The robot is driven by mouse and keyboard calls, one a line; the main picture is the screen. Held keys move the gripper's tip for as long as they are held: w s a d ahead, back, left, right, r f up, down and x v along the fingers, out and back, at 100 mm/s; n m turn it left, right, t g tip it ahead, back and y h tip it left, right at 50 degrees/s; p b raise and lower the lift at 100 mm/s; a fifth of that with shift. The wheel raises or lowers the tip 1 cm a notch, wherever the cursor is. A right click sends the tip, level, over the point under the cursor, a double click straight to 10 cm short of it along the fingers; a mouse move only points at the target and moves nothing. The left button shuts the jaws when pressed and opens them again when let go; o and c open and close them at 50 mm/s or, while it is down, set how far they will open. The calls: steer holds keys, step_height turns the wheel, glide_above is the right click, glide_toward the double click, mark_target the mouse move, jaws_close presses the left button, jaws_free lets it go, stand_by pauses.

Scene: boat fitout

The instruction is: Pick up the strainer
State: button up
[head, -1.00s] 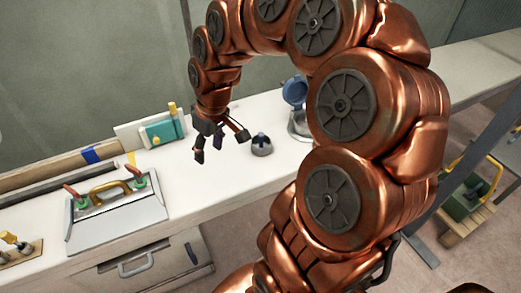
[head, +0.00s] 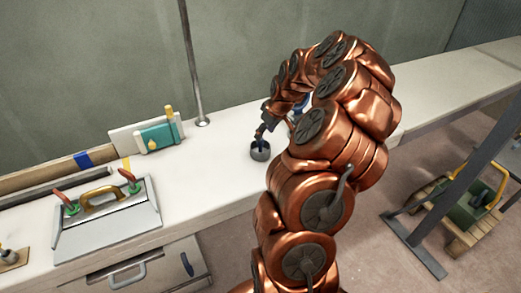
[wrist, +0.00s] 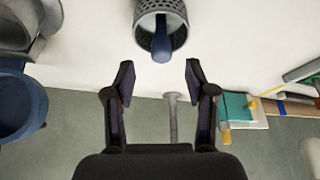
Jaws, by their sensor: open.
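The strainer (head: 260,153) is a small grey round basket with a blue grip, standing on the white counter in the head view. In the wrist view the strainer (wrist: 146,22) shows its perforated wall at the top middle, cut off by the frame edge, with its blue grip pointing toward my gripper. My gripper (wrist: 159,78) is open and empty, its two fingers apart on either side of the line to the strainer. In the head view my gripper is small and dark, close by the strainer, and partly hidden by my arm.
A vertical pole (head: 192,70), a teal box (head: 158,136) and a steel hatch with handles (head: 105,228) are left. Counter left of the strainer is clear.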

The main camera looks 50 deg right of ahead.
mark_target(260, 146)
steer(key=shift+p+x, duration=0.85)
steer(key=shift+x, duration=2.1)
steer(key=shift+a, duration=0.1)
steer(key=shift+c, duration=0.3)
steer(key=shift+s, duration=0.1)
jaws_close()
